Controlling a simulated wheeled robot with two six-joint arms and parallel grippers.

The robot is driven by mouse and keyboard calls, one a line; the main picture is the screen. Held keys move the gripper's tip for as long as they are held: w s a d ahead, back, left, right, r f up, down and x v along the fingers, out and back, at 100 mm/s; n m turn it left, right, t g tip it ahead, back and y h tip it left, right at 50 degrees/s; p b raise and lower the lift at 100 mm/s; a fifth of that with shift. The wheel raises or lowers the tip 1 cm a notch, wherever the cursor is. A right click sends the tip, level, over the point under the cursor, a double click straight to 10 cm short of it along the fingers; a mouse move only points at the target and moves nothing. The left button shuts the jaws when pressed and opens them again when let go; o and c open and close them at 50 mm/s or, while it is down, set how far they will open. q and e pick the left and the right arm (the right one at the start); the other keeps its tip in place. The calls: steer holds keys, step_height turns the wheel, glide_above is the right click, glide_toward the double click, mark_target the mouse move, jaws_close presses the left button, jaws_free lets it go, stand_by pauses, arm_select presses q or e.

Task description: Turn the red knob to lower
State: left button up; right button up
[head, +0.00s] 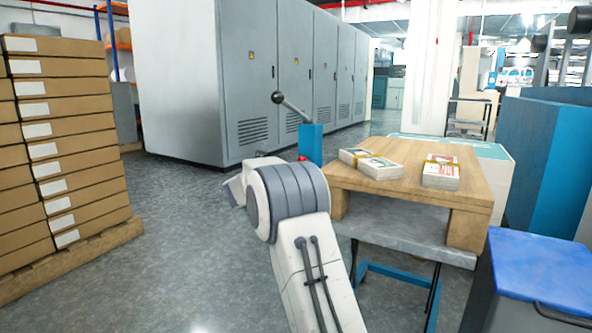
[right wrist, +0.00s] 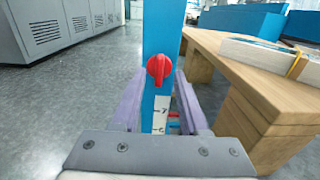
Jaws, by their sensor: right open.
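The red knob (right wrist: 159,69) is on the front of a blue post (right wrist: 163,30) in the right wrist view. A white numbered scale (right wrist: 160,115) and a small red marker (right wrist: 174,116) show below it. My right gripper (right wrist: 158,82) is open, its purple fingers on either side of the post, below and around the knob's height. I cannot tell whether they touch it. In the head view the blue post (head: 310,143) stands behind my right arm, with only a bit of the red knob (head: 302,158) showing. My left gripper is out of view.
A wooden table (head: 400,187) with banded paper stacks (head: 440,172) stands close to the right of the post. A lever (head: 290,105) with a dark ball sticks out at the post's top. Grey cabinets (head: 250,90) stand behind; boxes (head: 70,130) are at left. Open floor lies between.

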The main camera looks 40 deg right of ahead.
steer(key=shift+x, duration=1.1)
jaws_close()
